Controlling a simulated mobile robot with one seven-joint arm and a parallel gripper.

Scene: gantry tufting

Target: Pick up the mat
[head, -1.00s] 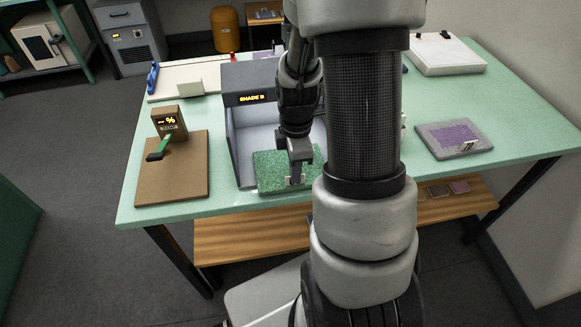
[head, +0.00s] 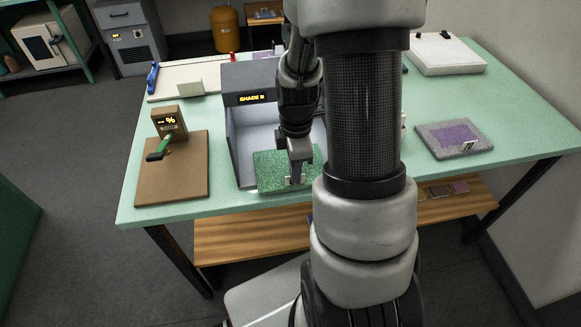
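A green, turf-like mat (head: 270,172) lies at the open front of a grey booth marked "SHADE B" (head: 246,99), near the table's front edge. My gripper (head: 296,180) points down at the right half of the green mat, by its front edge. Its fingertips are small and partly against the mat, so I cannot tell whether they are open or shut on it. My arm hides the mat's right end and the booth's right side. Another mat, grey with a purple middle (head: 455,137), lies flat at the table's right.
A brown board with a small "%" display (head: 170,122) and a green-handled tool stands left of the booth. A white board (head: 444,56) lies at the back right. The green tabletop (head: 500,110) has free room at the right.

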